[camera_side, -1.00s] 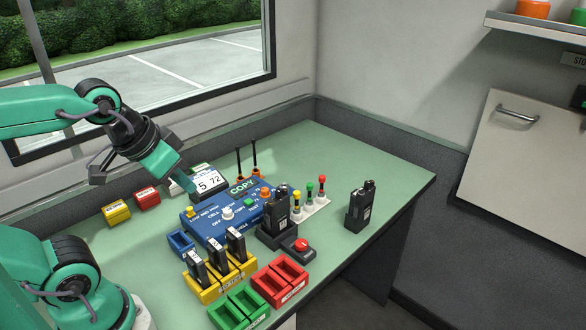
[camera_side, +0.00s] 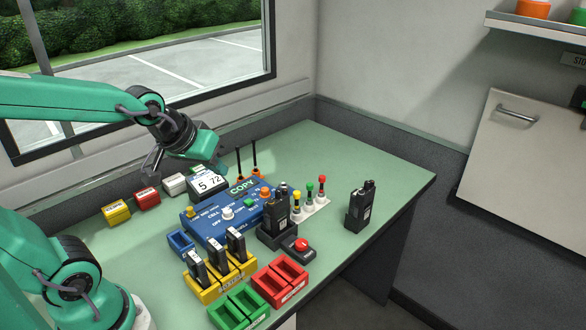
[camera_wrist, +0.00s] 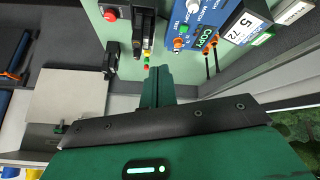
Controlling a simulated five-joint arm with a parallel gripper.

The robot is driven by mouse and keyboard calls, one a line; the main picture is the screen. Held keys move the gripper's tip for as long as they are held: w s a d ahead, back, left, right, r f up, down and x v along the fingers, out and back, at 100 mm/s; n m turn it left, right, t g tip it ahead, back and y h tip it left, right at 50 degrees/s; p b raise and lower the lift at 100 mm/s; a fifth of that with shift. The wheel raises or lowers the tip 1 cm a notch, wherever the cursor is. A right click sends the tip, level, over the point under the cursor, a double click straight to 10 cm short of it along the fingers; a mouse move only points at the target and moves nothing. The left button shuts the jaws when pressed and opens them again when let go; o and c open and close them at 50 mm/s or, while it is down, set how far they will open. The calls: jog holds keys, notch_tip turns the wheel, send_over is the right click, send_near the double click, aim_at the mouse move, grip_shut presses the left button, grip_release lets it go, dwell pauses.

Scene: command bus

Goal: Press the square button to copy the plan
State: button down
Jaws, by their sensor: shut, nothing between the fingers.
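The blue copy unit (camera_side: 207,229) sits on the green table, with a COPY label (camera_side: 242,187) on it. On its top are a small yellow button (camera_side: 190,211), a white knob (camera_side: 228,213), a small green button (camera_side: 250,202) and an orange knob (camera_side: 264,192). My gripper (camera_side: 216,163) is shut and empty, above and behind the display (camera_side: 207,183) that reads 5 72. In the wrist view my gripper's closed fingers (camera_wrist: 157,82) point up the picture, and part of the blue unit (camera_wrist: 204,14) is at upper right.
A radio in a dark cradle (camera_side: 277,229) stands right of the unit, a red button box (camera_side: 299,248) before it. Yellow (camera_side: 213,285), green (camera_side: 240,310) and red (camera_side: 280,282) holders line the front. Another radio (camera_side: 359,207) stands at right. Two antennas (camera_side: 254,160) rise behind.

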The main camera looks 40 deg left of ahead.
aim_at(250, 200)
jog(key=w+a+f+n+t, duration=0.1)
jog(key=w+a+f+n, duration=0.2)
jog(key=w, duration=0.2)
jog(key=w+a+f+n+t+y, duration=0.1)
jog(key=w+a+f+n, duration=0.3)
jog(key=w, duration=0.2)
jog(key=shift+f, duration=0.2)
jog(key=shift+f, duration=4.25)
jog(key=shift+f, duration=0.45)
jog(key=shift+s+d+f, duration=0.1)
jog(key=shift+s+f, duration=0.1)
jog(key=shift+f, duration=0.45)
jog(key=shift+r, duration=0.15)
dwell(0.4)
jog(key=shift+w+r, duration=0.2)
jog(key=shift+r, duration=0.8)
